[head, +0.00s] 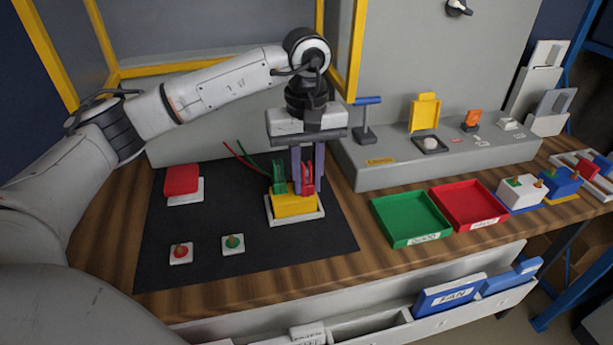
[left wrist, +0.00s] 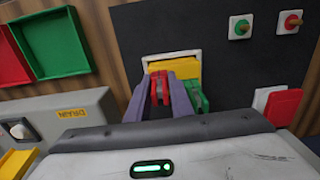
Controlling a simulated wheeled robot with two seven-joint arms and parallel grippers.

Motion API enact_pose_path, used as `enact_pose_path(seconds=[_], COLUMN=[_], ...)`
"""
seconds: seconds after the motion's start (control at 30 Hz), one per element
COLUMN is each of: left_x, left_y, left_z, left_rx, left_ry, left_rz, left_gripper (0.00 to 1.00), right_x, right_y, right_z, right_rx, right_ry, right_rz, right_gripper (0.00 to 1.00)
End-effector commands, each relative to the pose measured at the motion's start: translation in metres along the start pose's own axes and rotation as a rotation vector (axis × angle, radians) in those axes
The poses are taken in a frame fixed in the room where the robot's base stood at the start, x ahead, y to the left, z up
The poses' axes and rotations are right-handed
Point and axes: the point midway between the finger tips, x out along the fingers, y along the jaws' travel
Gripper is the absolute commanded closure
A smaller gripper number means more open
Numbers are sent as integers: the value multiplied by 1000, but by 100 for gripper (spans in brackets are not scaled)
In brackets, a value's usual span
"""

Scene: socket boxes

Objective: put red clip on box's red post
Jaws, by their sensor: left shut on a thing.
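The yellow box (head: 295,204) sits in a white tray on the black mat, and it also shows in the left wrist view (left wrist: 184,68). My left gripper (head: 307,186) points down over the box's right side. Its fingers are shut on the red clip (head: 308,178), which is at the top of the box; the clip also shows between the fingers in the left wrist view (left wrist: 160,84). The red post is hidden under the clip and fingers, so I cannot tell whether the clip touches it. A green clip (head: 279,178) stands on the box's left side. My right gripper is not in view.
A red button block (head: 182,180) and two small plates with a red post (head: 180,252) and a green post (head: 233,243) are on the black mat (head: 300,248). Green (head: 410,241) and red (head: 470,223) trays lie right. A grey console (head: 385,178) stands behind.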

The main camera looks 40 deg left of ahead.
Motion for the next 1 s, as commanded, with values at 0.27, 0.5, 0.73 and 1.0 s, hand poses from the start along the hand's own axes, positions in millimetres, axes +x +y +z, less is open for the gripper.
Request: enact_pose_path(seconds=[0.27,0.5,0.73,1.0], left_x=[-1,0,-23,-78], left_y=[0,0,1,1], left_z=[0,0,0,0], left_rx=[0,0,1,0], left_ry=[0,0,2,2], left_rz=[0,0,4,3], left_gripper=[58,58,58,58], right_x=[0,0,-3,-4], right_y=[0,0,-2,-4], right_z=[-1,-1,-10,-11], right_rx=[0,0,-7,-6], right_ry=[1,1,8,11], right_rz=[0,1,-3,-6], right_gripper=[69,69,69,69])
